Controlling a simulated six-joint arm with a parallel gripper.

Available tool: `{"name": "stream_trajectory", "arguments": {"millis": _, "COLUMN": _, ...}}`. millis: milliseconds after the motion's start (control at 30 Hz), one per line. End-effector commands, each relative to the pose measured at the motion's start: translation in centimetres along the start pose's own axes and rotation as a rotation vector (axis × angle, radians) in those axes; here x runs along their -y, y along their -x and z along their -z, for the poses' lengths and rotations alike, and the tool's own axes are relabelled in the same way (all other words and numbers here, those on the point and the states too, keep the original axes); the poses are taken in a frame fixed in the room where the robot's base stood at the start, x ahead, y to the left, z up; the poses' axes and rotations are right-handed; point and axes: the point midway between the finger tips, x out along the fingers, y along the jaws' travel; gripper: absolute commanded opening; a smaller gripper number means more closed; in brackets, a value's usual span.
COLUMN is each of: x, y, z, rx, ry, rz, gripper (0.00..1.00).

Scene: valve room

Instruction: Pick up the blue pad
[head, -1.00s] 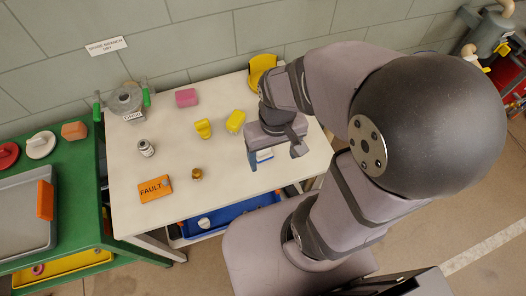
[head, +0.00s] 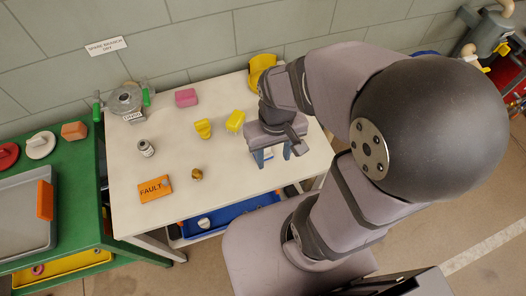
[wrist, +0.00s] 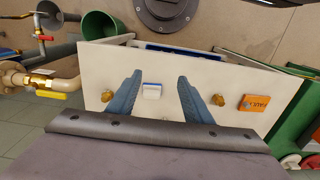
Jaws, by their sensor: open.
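A small pad (wrist: 152,91) with a pale top and a blue edge lies on the white table in the wrist view, between my two fingers and beyond the wrist plate. In the head view only a bit of the pad (head: 268,154) shows under my gripper (head: 273,162); the hand hides the rest. My gripper (wrist: 159,76) is open, with its blue-grey fingers apart on either side of the pad in the picture. I see no contact, and the height above the table is hard to judge.
The white table (head: 225,165) also holds an orange FAULT tag (head: 155,189), a brass fitting (head: 196,174), yellow pieces (head: 235,121), a pink block (head: 186,97), a small jar (head: 146,148) and a grey valve (head: 125,101). A blue bin (head: 225,216) is below its front edge.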

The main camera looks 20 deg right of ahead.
Motion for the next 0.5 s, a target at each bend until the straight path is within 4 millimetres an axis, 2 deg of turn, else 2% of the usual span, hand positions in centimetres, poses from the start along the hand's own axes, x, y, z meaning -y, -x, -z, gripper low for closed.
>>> {"name": "stream_trajectory", "arguments": {"millis": 367, "x": 0.0, "y": 4.7, "z": 0.1, "rx": -0.007, "ry": 0.000, "rz": 0.000, "gripper": 0.46}}
{"name": "stream_trajectory", "arguments": {"millis": 500, "x": -0.2, "y": 3.7, "z": -0.7, "rx": 0.067, "ry": 0.141, "rz": -0.060, "gripper": 0.46}}
